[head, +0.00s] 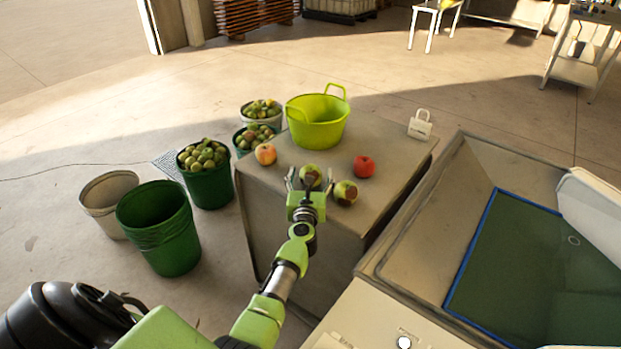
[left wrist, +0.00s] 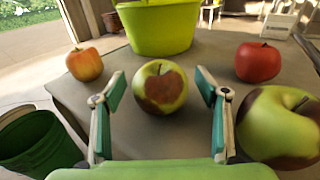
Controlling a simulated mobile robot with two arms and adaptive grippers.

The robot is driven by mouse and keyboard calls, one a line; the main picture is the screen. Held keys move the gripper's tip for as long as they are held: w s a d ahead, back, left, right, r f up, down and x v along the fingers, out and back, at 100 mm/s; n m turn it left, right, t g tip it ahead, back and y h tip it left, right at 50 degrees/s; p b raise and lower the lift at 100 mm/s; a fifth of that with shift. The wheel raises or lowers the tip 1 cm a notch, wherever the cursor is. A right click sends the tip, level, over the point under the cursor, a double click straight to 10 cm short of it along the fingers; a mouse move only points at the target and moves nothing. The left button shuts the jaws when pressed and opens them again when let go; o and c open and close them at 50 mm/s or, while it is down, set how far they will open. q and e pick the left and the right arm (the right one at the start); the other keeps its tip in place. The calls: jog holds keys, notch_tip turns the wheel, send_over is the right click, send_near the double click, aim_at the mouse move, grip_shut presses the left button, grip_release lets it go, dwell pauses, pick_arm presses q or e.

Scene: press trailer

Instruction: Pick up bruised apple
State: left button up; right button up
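A green apple with a brown bruise (head: 310,175) stands on the grey table, and its dark patch faces my left wrist camera (left wrist: 160,88). My left gripper (head: 306,180) is open, with one finger on each side toward this apple; it also shows in the left wrist view (left wrist: 160,95). The apple is between or just beyond the fingertips, with gaps visible on both sides. A second green apple with a brown patch (head: 346,192) sits to the right, outside the right finger; it is large in the left wrist view (left wrist: 280,125). My right gripper is not in view.
A yellow-orange apple (head: 265,154) and a red apple (head: 364,166) stand on the table (head: 250,190). A lime tub (head: 318,122) is behind. Buckets of apples (head: 205,185) and an empty green bucket (head: 160,230) stand left. A metal trough (head: 440,210) is right.

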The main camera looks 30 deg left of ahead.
aim_at(311, 168)
pick_arm(q)
jog(key=c, duration=1.2)
jog(key=shift+c, duration=0.2)
jog(key=shift+r+p, duration=0.45)
jog(key=shift+r, duration=0.1)
notch_tip(311, 168, up, 3)
jog(key=shift+f+p, duration=0.2)
jog(key=shift+p, duration=0.75)
jog(key=s+d+r+p, duration=0.2)
jog(key=s+r+p, duration=0.2)
jog(key=s, duration=0.2)
jog(key=s+d+r+p, duration=0.2)
jog(key=s+r+p, duration=0.3)
jog(key=s, duration=0.2)
jog(key=shift+d+r, duration=0.2)
jog(key=shift+d, duration=0.1)
